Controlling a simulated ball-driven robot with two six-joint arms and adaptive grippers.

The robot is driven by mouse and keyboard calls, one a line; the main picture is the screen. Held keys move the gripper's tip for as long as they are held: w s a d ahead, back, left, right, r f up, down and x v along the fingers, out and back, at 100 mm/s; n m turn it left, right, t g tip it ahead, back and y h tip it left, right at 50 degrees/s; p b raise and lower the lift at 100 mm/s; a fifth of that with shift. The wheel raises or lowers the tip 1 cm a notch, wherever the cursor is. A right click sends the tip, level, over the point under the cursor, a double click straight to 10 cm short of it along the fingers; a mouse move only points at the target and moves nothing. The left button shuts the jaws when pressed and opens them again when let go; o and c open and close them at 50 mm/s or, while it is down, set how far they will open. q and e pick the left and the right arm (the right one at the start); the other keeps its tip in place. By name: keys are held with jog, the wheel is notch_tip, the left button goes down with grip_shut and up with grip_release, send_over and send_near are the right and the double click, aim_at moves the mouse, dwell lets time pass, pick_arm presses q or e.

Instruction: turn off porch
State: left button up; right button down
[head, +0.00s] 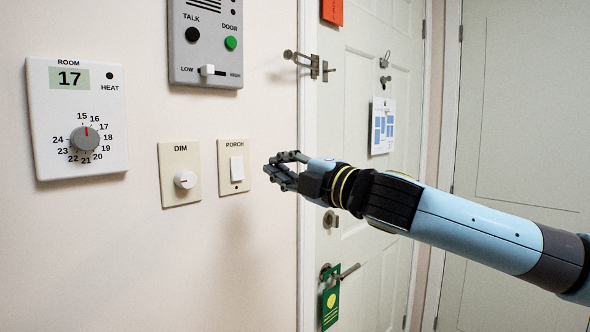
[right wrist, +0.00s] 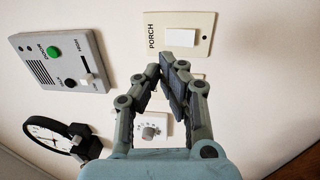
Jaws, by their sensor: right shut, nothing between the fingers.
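The porch switch is a cream plate labelled PORCH (head: 225,182) with a white rocker (head: 237,168), on the wall left of the door frame. In the right wrist view the rocker (right wrist: 180,38) is near the top, just beyond my fingertips. My right gripper (head: 270,170) is shut and empty, just right of the plate in the head view. It also shows in the right wrist view (right wrist: 168,66). I see no clear contact with the rocker. Which way the rocker is tipped I cannot tell. My left gripper is not in view.
Left of the switch is a DIM plate with a round knob (head: 185,180). A ROOM thermostat (head: 78,135) is farther left. A grey intercom (head: 205,45) is above. The white door (head: 350,90) has a chain latch (head: 310,63), a lock and a lever handle (head: 347,271).

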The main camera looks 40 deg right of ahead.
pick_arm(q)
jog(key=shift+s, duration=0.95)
pick_arm(e)
jog(key=s, duration=0.3)
jog(key=shift+s+r, duration=0.2)
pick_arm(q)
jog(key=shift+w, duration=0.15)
